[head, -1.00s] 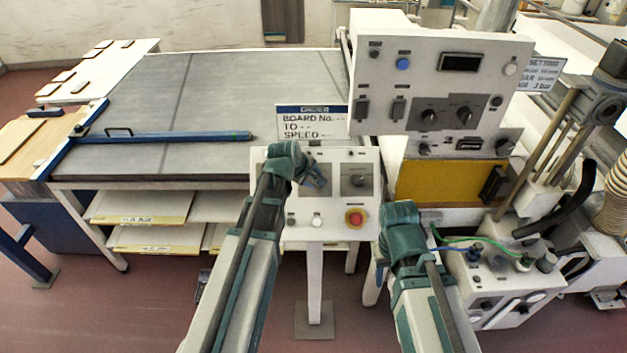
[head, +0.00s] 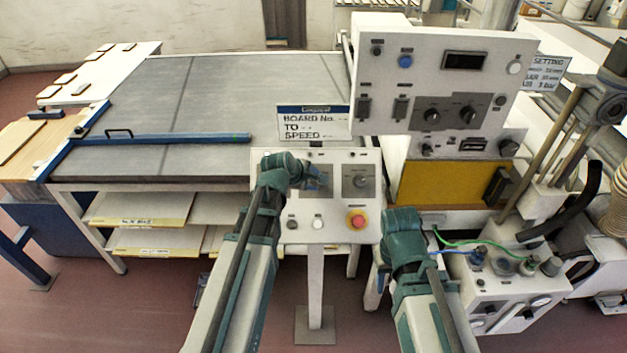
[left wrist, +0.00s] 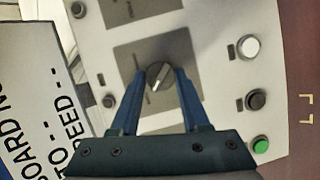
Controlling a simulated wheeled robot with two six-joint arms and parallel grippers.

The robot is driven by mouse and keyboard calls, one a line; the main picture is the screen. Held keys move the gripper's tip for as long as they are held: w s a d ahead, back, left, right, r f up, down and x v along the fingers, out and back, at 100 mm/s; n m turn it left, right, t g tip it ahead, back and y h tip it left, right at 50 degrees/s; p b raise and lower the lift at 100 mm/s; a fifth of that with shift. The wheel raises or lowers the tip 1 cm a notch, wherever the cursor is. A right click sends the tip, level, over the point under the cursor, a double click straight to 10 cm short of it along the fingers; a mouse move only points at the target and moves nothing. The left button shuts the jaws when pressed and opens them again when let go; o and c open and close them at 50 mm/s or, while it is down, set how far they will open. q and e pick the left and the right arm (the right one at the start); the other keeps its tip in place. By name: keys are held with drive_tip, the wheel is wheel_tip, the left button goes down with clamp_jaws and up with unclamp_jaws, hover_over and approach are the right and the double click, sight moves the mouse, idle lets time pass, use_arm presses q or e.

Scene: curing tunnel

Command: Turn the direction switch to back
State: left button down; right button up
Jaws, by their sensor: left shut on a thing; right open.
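The pendant control panel (head: 334,231) stands on a post in the middle of the head view. My left gripper (head: 318,178) is at the panel's left grey plate and covers its knob there. In the left wrist view, my left gripper (left wrist: 158,82) is shut on a dark round knob (left wrist: 158,72) with a light slanting mark. The knob's label is not legible, so I cannot confirm that it is the direction switch. A second knob (head: 360,182) sits on the right grey plate. My right gripper (head: 402,216) is open and empty, right of the panel.
A red emergency button (head: 357,220) is low on the panel. White (left wrist: 248,47), black (left wrist: 256,100) and green (left wrist: 261,145) buttons line its lower edge. A sign (head: 313,122) stands behind the panel. A larger control box (head: 440,75) is above right.

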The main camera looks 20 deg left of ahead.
use_arm(q)
drive_tip(key=shift+s, duration=0.1)
drive_tip(key=shift+c, duration=1.9)
unclamp_jaws()
drive_tip(key=shift+s+a+r+p, duration=0.15)
drive_tip(key=shift+s+r+p, duration=0.2)
drive_tip(key=shift+r+p, duration=0.35)
drive_tip(key=p+v, duration=0.9)
drive_tip(key=v, duration=0.3)
drive_tip(key=shift+s, duration=0.2)
drive_tip(key=shift+f, duration=0.15)
